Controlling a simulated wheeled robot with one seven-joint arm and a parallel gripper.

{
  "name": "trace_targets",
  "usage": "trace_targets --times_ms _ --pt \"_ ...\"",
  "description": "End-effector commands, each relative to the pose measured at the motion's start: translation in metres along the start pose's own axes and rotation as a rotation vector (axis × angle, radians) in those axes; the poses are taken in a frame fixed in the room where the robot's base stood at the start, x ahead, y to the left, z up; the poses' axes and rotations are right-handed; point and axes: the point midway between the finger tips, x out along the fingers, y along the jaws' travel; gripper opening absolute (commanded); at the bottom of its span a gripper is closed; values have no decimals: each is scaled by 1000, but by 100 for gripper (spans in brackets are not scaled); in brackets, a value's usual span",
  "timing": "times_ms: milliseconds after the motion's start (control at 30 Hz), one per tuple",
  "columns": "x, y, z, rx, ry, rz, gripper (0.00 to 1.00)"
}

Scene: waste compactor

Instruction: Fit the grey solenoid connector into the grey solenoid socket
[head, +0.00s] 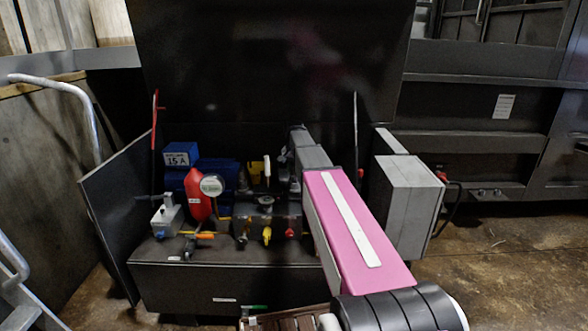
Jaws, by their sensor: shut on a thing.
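My arm reaches from the bottom right into the open compactor housing, its pink link in front. My gripper (285,165) shows only as a small part at the arm's far end, left of the grey link. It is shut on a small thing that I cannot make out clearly. It is above the right part of a dark valve block (267,207), which has a yellow knob (266,236) and a red knob (290,232). I cannot pick out the grey solenoid connector or the grey solenoid socket. My arm hides the housing's right side.
Left of the valve block are a red cylinder (200,203), a round gauge (212,185), a blue motor box (181,156) and a small grey box (167,218). An open side panel (118,205) stands left. A grey cabinet (408,205) stands right of my arm.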

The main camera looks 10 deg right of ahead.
Motion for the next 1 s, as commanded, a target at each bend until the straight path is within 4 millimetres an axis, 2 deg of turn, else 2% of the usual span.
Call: trace_targets --times_ms 1000 --pt "17 0 0 0 1 0 7"
